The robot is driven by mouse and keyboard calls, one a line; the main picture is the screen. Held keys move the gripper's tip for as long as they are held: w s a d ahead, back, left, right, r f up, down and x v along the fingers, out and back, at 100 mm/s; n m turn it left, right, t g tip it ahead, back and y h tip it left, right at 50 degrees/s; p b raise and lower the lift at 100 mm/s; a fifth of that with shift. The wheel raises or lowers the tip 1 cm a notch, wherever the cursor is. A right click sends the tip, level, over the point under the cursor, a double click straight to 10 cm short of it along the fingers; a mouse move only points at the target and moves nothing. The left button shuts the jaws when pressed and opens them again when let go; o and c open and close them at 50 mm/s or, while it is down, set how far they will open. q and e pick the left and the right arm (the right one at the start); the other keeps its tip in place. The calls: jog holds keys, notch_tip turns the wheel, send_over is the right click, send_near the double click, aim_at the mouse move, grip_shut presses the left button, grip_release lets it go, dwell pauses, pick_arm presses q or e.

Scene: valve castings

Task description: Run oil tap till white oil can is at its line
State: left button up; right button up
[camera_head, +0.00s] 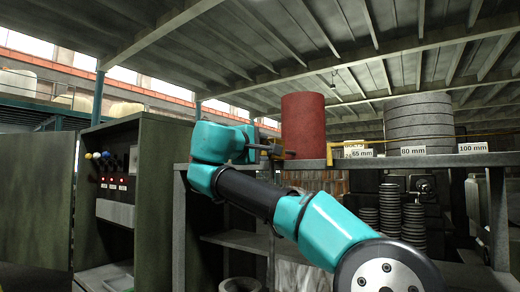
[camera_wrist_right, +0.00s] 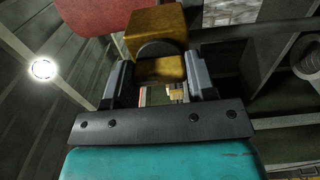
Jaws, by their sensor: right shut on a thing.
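A red drum (camera_head: 303,125) stands on the shelf, and its red side shows at the top left of the right wrist view (camera_wrist_right: 85,12). My left gripper is not in view.
The shelf (camera_head: 400,162) carries stacked grey rings (camera_head: 418,122) and size labels (camera_head: 413,150). Below are stacked ribbed parts (camera_head: 413,222). At left is a dark green cabinet (camera_head: 160,190) with its door (camera_head: 40,200) open.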

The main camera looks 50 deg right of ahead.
jog(key=o, duration=0.9)
jog(key=shift+o, duration=0.2)
jog(key=s+a, duration=0.2)
jog(key=a, duration=1.5)
jog(key=shift+s, duration=0.4)
jog(key=shift+a, duration=0.1)
